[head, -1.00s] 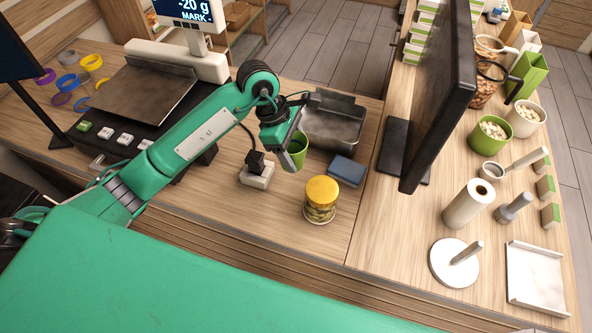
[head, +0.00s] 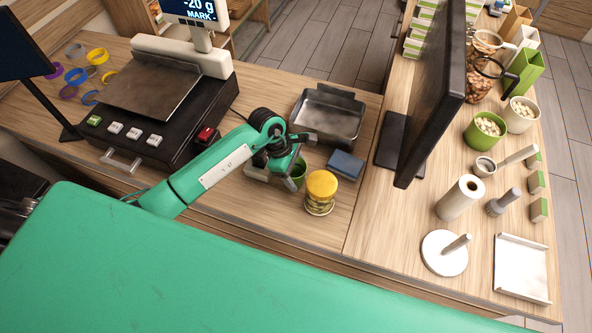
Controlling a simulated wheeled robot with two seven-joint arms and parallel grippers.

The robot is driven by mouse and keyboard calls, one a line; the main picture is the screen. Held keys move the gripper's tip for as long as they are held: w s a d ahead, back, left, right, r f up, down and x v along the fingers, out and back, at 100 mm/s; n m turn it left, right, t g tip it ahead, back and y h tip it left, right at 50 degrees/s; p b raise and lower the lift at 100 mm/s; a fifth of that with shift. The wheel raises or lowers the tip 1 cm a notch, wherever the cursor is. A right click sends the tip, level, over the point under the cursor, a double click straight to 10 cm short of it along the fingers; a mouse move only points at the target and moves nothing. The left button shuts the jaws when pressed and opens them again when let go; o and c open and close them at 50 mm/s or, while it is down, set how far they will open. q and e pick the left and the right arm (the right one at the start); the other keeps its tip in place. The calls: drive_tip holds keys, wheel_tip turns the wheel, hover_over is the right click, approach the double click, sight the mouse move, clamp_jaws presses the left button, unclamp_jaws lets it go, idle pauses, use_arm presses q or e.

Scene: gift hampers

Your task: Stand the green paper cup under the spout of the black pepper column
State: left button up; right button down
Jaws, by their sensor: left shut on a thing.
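The green paper cup (head: 299,173) is at the fingers of my left gripper (head: 291,166), which is shut on it above the wooden counter. The gripper and wrist hide much of the cup, and I cannot tell whether its base touches the counter. The cup is just left of a jar with a yellow lid (head: 321,186). I cannot make out a black pepper column or its spout in this view. My right gripper is not in view.
A metal tray (head: 328,119) and a blue block (head: 346,165) lie beyond the cup. A black scale (head: 180,137) stands to the left. A large dark screen (head: 434,90) rises to the right. Green (head: 484,131) and white (head: 521,116) cups with pale contents stand farther right.

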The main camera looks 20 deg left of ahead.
use_arm(q)
drive_tip(key=shift+f, duration=0.2)
drive_tip(key=o, duration=1)
drive_tip(key=shift+r, duration=0.1)
